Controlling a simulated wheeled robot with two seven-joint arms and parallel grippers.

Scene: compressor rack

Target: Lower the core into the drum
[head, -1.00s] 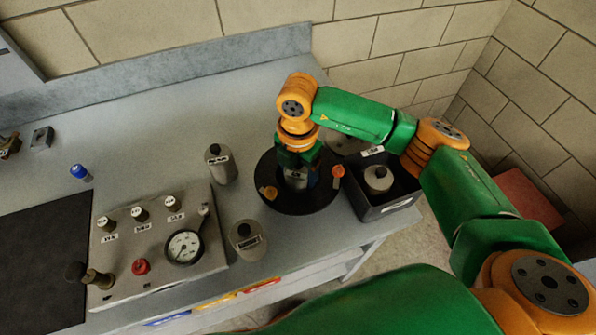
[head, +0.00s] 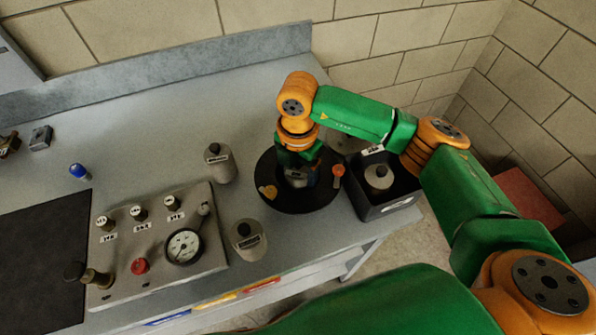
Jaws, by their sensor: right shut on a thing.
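My right gripper (head: 299,174) reaches down from above over the round black drum (head: 297,204), near the front right of the bench. It is shut on the core (head: 296,180), a small grey piece seen low between the fingers, over the middle of the drum. My gripper and wrist hide much of the core and the drum's centre, so I cannot tell how deep the core sits. An orange-tan piece (head: 268,192) shows at the drum's left and an orange-topped piece (head: 338,172) at its right. My left gripper is not in view.
A black bin (head: 388,206) with a grey canister (head: 378,178) stands close right of the drum. Two more grey canisters (head: 221,168) (head: 249,243) stand to its left. A gauge panel (head: 160,262) lies farther left. The bench behind the drum is clear.

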